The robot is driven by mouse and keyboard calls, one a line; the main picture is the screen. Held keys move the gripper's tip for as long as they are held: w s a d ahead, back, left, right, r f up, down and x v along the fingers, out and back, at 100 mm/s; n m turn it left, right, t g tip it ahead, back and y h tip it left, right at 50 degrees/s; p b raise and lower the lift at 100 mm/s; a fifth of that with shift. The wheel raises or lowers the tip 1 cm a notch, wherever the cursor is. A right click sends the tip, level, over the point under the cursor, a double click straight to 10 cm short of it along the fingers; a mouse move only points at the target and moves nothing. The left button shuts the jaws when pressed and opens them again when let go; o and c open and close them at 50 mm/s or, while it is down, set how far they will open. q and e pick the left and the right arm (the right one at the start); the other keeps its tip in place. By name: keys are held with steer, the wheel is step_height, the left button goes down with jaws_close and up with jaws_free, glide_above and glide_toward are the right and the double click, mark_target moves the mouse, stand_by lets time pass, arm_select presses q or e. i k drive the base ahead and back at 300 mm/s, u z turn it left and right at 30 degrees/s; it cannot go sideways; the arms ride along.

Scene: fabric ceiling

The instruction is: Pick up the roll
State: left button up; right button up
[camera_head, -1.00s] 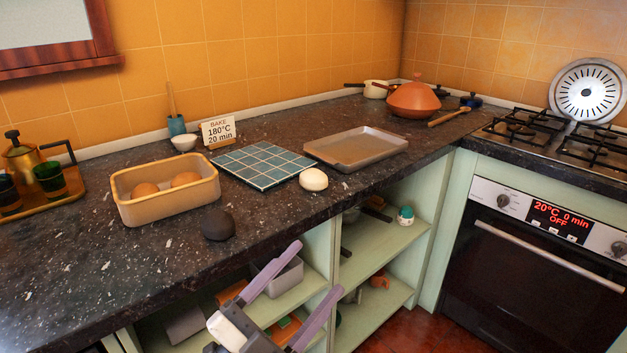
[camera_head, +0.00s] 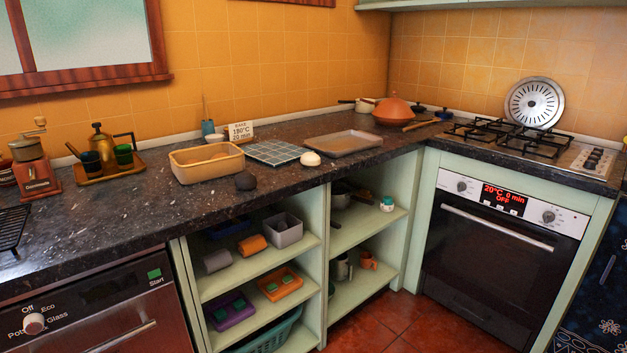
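A pale, cream-white roll-shaped piece (camera_head: 311,159) sits on the dark counter (camera_head: 130,215) near its front edge, by the front corner of the blue tiled board (camera_head: 272,152). Neither of my grippers is in view.
A metal baking tray (camera_head: 345,144) lies right of the tiled board. A bake sign (camera_head: 240,132) stands behind. Open shelves (camera_head: 255,265) below hold several containers. The oven (camera_head: 500,240) is at right. A coffee pot (camera_head: 102,147) stands on a tray at left.

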mark_target(311, 159)
steer(key=z, duration=0.7)
steer(key=i, duration=1.1)
steer(key=u, duration=0.45)
